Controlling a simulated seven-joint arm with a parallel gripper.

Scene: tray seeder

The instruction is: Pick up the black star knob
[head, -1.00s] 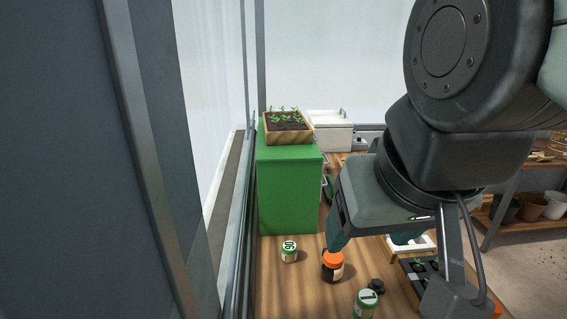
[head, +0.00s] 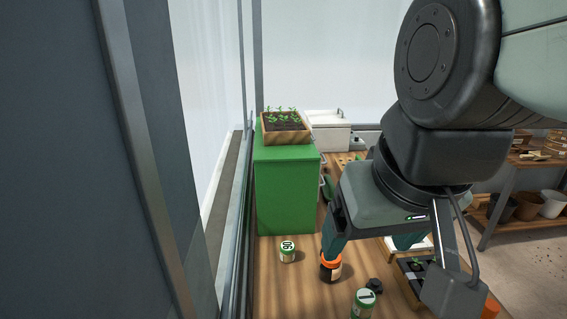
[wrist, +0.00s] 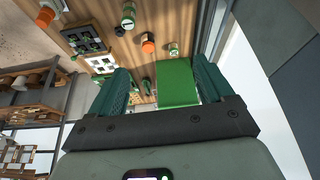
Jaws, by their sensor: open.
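The black star knob (head: 375,285) lies on the wooden bench, between the orange-capped jar and a green-and-white jar marked 1. It also shows as a small dark shape in the wrist view (wrist: 119,31). My gripper (head: 371,248) is above the bench, apart from the knob, with its two teal fingers spread. In the wrist view the gap between the fingertips (wrist: 160,66) is empty. In that view the knob lies beyond the fingertips and left of the gap.
The orange-capped dark jar (head: 331,268), the jar marked 1 (head: 364,304) and another green-topped jar (head: 287,252) stand near the knob. A dark seedling tray (head: 412,268) lies to its right. A green cabinet (head: 285,195) stands behind.

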